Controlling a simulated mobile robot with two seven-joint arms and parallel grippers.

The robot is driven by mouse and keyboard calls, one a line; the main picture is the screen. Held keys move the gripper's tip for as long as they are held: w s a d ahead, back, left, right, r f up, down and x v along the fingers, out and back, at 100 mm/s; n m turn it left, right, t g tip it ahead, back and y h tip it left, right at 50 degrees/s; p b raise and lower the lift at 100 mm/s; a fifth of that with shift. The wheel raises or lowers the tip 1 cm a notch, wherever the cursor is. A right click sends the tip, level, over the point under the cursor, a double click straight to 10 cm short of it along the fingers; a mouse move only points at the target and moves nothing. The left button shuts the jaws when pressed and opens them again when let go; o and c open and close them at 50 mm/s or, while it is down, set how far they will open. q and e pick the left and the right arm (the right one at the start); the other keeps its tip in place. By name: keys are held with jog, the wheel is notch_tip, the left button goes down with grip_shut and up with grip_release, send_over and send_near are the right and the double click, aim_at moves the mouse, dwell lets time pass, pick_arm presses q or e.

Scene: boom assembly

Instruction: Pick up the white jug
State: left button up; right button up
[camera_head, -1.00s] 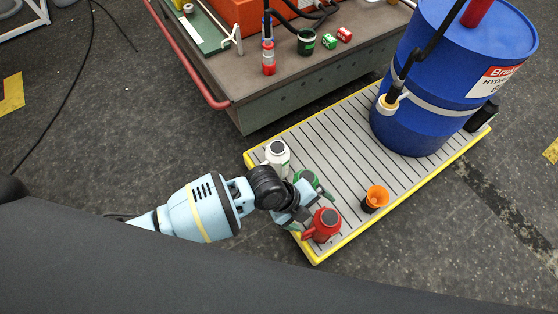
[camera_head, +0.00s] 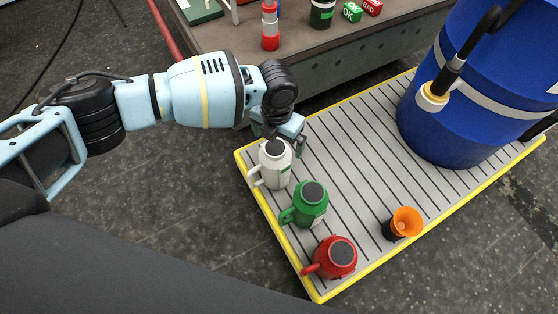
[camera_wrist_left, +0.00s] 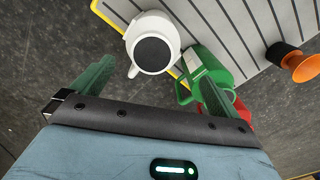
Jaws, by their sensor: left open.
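The white jug (camera_head: 276,167) stands upright on the slatted platform near its left corner, its handle toward the left. My left gripper (camera_head: 285,143) is open right by the jug's top, on its far side. In the left wrist view the white jug (camera_wrist_left: 153,45) appears beyond and between the two green fingers (camera_wrist_left: 155,88). I see no finger closed on it. My right gripper is not in view.
A green jug (camera_head: 311,205) and a red jug (camera_head: 336,258) stand in a row on the yellow-edged platform (camera_head: 360,150). An orange funnel-like cup (camera_head: 404,223) and a blue drum (camera_head: 450,110) are to the right. A workbench (camera_head: 345,60) is behind.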

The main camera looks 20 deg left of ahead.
aim_at(275, 148)
pick_arm(q)
jog(key=shift+w+a+f, duration=0.25)
jog(key=shift+w, duration=0.2)
jog(key=shift+s+f+b, duration=0.1)
jog(key=shift+f+b, duration=0.15)
jog(key=shift+b, duration=0.1)
jog(key=shift+f+b, duration=0.4)
jog(key=shift+f, duration=0.6)
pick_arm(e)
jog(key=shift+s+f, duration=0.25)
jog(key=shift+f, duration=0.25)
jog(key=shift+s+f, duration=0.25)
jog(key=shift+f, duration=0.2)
pick_arm(q)
jog(key=f+b, duration=0.1)
jog(key=f, duration=0.2)
jog(key=f+b, duration=0.1)
jog(key=shift+a+f+b, duration=0.25)
jog(key=shift+a+b, duration=0.05)
jog(key=shift+b, duration=0.05)
jog(key=shift+f, duration=0.35)
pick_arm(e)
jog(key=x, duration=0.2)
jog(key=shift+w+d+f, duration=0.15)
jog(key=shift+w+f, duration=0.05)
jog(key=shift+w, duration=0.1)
pick_arm(q)
jog(key=shift+c, duration=0.4)
